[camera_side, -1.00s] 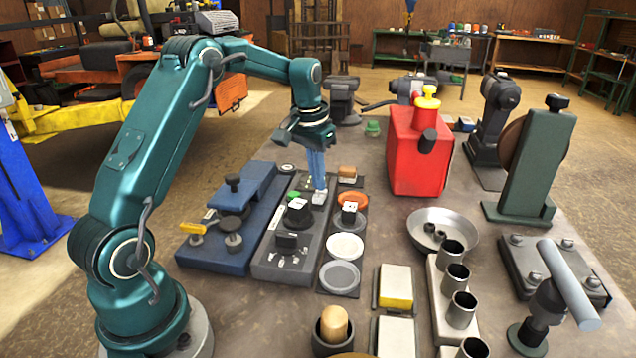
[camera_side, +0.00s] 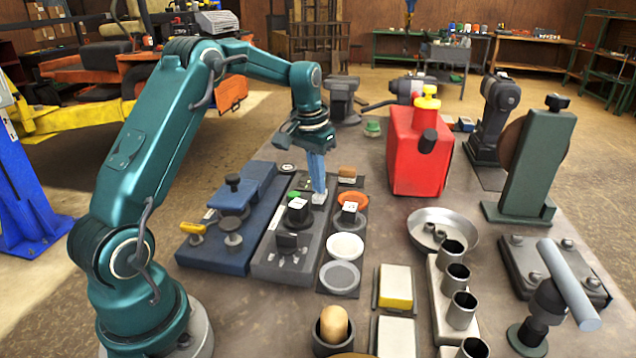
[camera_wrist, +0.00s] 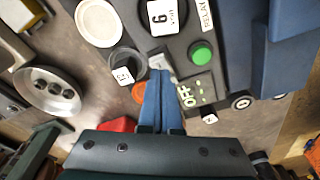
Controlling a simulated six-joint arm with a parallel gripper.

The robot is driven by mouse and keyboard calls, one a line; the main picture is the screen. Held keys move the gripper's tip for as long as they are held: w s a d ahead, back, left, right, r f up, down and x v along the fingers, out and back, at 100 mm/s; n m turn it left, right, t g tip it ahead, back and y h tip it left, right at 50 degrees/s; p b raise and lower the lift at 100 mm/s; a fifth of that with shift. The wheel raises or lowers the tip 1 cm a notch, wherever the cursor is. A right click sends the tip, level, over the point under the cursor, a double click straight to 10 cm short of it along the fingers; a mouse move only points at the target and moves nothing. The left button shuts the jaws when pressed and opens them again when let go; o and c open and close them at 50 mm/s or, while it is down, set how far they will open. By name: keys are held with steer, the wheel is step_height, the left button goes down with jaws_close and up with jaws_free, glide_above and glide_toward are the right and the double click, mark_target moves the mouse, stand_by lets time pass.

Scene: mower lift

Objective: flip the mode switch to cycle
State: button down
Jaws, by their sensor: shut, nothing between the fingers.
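My gripper (camera_side: 319,192) is shut and empty, its blue fingers pointing down at the far right corner of the dark grey control panel (camera_side: 262,262). In the wrist view, the closed fingertips (camera_wrist: 160,74) meet or nearly meet a small silver-grey piece (camera_wrist: 158,61), which looks like the switch. I cannot tell whether they touch. A green button (camera_wrist: 202,54) and a dial marked 6 (camera_wrist: 161,14) are on the same panel. No "cycle" marking is readable, and the fingers hide part of the switch area.
A blue block with knobs (camera_side: 262,180) adjoins the panel on the left. To the right are round dishes (camera_side: 345,246), an orange dish (camera_side: 352,199) and a red box (camera_side: 418,160). A metal bowl (camera_side: 470,229) and a row of metal cups stand farther right.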

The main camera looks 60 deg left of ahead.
mark_target(320, 196)
steer(key=shift+f, duration=0.7)
stand_by(0.3)
steer(key=shift+r, duration=3.55)
steer(key=s+d+r+m+t, duration=0.3)
steer(key=s+d+r, duration=0.3)
steer(key=d+r, duration=0.45)
steer(key=s+d+f, duration=0.3)
steer(key=s+f, duration=0.1)
steer(key=s, duration=0.3)
steer(key=s+d+f, duration=0.3)
steer(key=s+f, duration=0.1)
steer(key=s, duration=0.3)
steer(key=shift+d+t, duration=0.3)
steer(key=shift+t, duration=0.1)
